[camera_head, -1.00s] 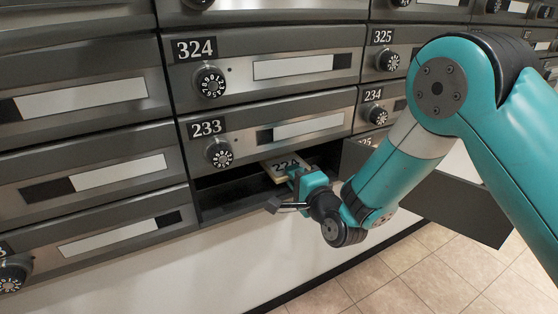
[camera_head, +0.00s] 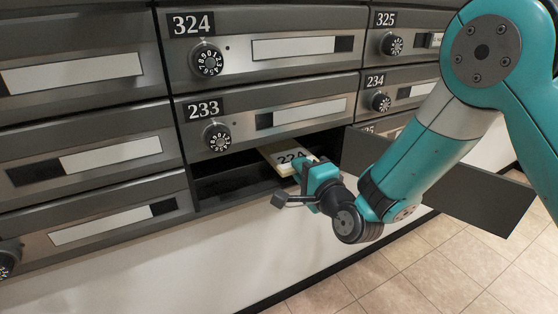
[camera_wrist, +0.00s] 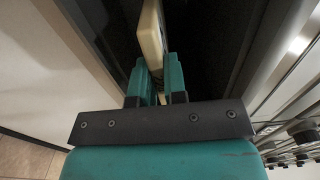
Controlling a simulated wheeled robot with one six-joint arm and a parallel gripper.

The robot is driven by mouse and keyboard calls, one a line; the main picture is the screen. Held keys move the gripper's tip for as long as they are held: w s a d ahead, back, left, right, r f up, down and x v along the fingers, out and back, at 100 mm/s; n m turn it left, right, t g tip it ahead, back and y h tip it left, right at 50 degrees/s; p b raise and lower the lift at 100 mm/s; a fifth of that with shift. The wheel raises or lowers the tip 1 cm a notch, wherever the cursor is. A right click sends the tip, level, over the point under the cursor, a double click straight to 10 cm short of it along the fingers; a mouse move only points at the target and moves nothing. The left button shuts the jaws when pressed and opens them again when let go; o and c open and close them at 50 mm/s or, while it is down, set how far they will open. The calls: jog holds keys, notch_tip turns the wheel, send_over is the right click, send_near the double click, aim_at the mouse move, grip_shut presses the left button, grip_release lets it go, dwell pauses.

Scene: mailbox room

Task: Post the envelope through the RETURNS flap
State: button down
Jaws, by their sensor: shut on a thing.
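A cream, thick envelope-like item (camera_head: 283,157) with a dark number reading about "224" lies partly inside an open compartment (camera_head: 235,185) below box 233. My gripper (camera_head: 306,174) is shut on its near end at the compartment mouth. In the wrist view the cream edge (camera_wrist: 152,35) stands between my two teal fingers (camera_wrist: 156,82), with its far part inside the dark opening. The item's far end and underside are hidden. No flap marked RETURNS shows in these views.
The compartment's dark door (camera_head: 470,195) hangs open to the right, behind my arm. Closed mailboxes 324 (camera_head: 262,75), 233 (camera_head: 300,112), 325 (camera_head: 415,18) and 234 (camera_head: 410,85) surround it. A plain white wall and tiled floor (camera_head: 440,265) lie below.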

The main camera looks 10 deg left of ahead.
jog(key=b+v, duration=1.6)
jog(key=b, duration=0.5)
jog(key=shift+d, duration=0.15)
jog(key=shift+s, duration=0.1)
